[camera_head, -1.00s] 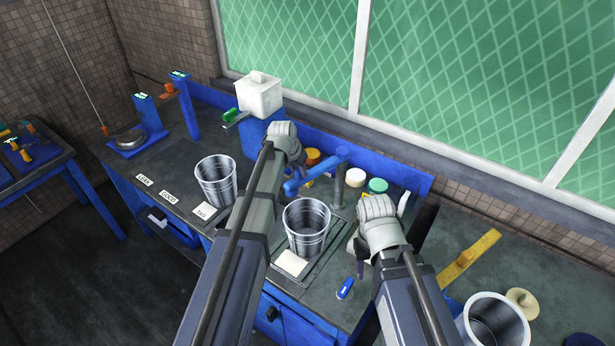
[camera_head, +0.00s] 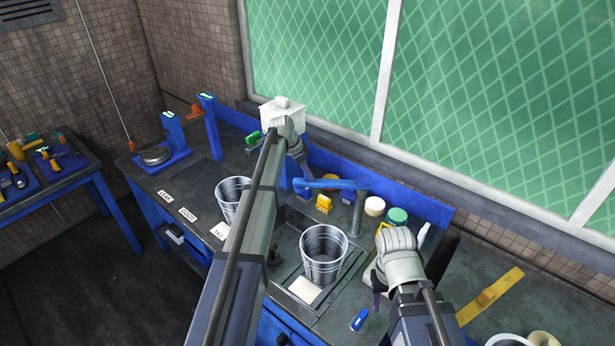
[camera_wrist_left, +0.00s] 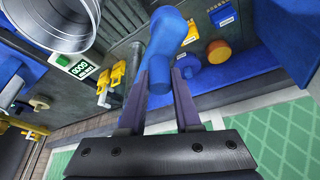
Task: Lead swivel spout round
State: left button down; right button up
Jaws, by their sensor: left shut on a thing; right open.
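The blue swivel spout (camera_head: 332,184) reaches left from its upright post (camera_head: 357,212) at the back of the sink. My left gripper (camera_head: 301,172) is shut on the spout's free end. In the left wrist view the fingers of my left gripper (camera_wrist_left: 160,80) lie on both sides of the blue spout (camera_wrist_left: 166,40). A metal pail (camera_head: 323,252) stands on the drain grid in front of the spout, and the spout's end is to its left and behind it. My right gripper (camera_head: 379,285) is open and empty, right of the pail; its fingers are partly hidden.
A second pail (camera_head: 229,193) stands left, partly behind my left arm. A white box (camera_head: 282,116) is at the back. Jars with green (camera_head: 397,215) and cream (camera_head: 374,205) lids stand right of the post. A blue marker-like object (camera_head: 359,319) lies at the front.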

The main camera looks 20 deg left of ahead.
pick_arm(q)
jog(key=shift+w, duration=0.25)
jog(key=c, duration=0.6)
grip_release()
jog(key=shift+r, duration=0.15)
jog(key=p+v, duration=0.7)
jog(key=shift+r, duration=0.2)
jog(key=shift+s+a, duration=0.1)
jog(key=shift+a, duration=0.05)
